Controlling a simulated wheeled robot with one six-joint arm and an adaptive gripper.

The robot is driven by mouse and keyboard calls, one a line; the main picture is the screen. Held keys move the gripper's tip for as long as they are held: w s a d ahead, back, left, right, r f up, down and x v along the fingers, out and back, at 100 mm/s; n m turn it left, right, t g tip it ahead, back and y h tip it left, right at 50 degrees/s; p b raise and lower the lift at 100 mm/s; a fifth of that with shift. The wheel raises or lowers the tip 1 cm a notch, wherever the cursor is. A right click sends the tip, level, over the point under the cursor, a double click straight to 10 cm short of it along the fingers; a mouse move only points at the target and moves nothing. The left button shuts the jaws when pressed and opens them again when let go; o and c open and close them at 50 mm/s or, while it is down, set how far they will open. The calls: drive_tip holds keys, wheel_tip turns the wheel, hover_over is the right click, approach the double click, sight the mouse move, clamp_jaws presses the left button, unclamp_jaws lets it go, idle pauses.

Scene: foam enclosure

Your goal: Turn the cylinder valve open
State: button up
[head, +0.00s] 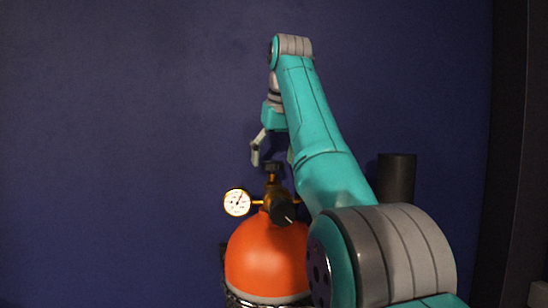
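The orange cylinder (266,262) stands upright at lower centre of the head view. On its top is a brass valve body with a dark handwheel (273,167) at the upper end. A black knob (284,213) faces the camera, and a round white gauge (237,202) sticks out to the left. My gripper (272,158) points down just above the handwheel. Its left finger shows to the left of the wheel. A small part of the other finger shows to the right, mostly hidden by my arm. The fingers stand apart. I cannot tell whether they touch the wheel.
A dark upright cylinder (397,178) stands behind my arm on the right. A plain dark blue wall (120,130) fills the background. A dark vertical post (510,150) runs along the right edge. The space left of the gauge looks clear.

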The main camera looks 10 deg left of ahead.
drive_tip(key=c, duration=1)
drive_tip(key=shift+o, duration=0.2)
drive_tip(key=shift+d+n+y, duration=0.2)
drive_tip(key=shift+n+y, duration=0.1)
drive_tip(key=shift+n, duration=0.7)
drive_tip(key=shift+w+f+n+g+y, duration=0.1)
drive_tip(key=shift+n+g+y, duration=0.45)
drive_tip(key=shift+n, duration=0.95)
drive_tip(key=o, duration=1.2)
drive_tip(key=shift+c, duration=0.2)
drive_tip(key=shift+a+m, duration=0.1)
drive_tip(key=shift+m, duration=0.2)
